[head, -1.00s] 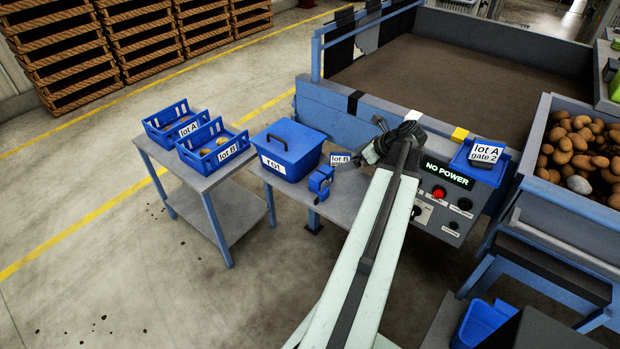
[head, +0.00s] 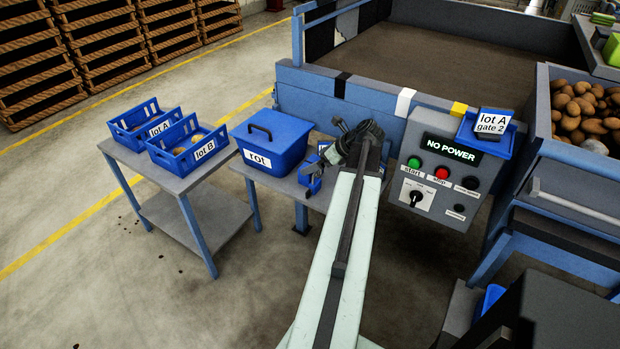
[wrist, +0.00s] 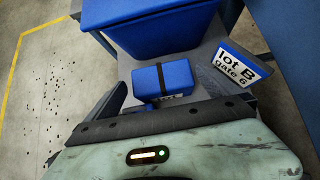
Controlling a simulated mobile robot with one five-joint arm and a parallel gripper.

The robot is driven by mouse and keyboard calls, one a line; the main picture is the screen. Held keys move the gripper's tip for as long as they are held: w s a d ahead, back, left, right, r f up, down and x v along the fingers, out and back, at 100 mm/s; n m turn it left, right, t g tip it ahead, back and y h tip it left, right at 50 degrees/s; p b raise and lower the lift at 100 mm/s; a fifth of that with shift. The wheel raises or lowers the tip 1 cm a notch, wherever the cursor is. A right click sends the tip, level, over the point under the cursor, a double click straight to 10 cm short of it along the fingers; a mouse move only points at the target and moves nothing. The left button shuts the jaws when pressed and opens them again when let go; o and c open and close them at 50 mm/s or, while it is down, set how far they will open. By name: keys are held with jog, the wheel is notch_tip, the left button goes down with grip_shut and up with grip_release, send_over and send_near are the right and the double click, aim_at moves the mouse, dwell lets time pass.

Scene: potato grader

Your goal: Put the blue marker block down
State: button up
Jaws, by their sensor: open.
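A blue block with a black band (wrist: 162,80), which fits the marker block, sits on the grey bench in the wrist view. In the head view the block (head: 311,178) is partly hidden by my gripper (head: 335,152). My gripper is open, with nothing seen held. In the wrist view its dark fingers (wrist: 188,104) are spread to either side, on the near side of the block. I cannot tell whether a finger touches it. A blue wedge labelled "lot B gate 6" (wrist: 240,66) stands right of the block.
The lidded blue "rot" bin (head: 272,145) stands just behind and left of the block. Blue crates "lot A" (head: 143,125) and "lot B" (head: 187,148) are on a side table. The control panel (head: 440,170) reads "NO POWER". A "lot A gate 2" sign (head: 491,123) sits above it.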

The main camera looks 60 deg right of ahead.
aim_at(306, 165)
jog(key=shift+x, duration=0.8)
jog(key=shift+s, duration=0.1)
jog(key=b+x, duration=0.3)
jog(key=x, duration=0.1)
jog(key=shift+d+f+b, duration=0.1)
jog(key=shift+f+b, duration=0.25)
jog(key=shift+f, duration=0.05)
jog(key=shift+w+f, duration=0.1)
jog(key=shift+w, duration=0.25)
jog(key=c, duration=1.5)
jog(key=shift+c, duration=0.2)
jog(key=shift+r, duration=0.3)
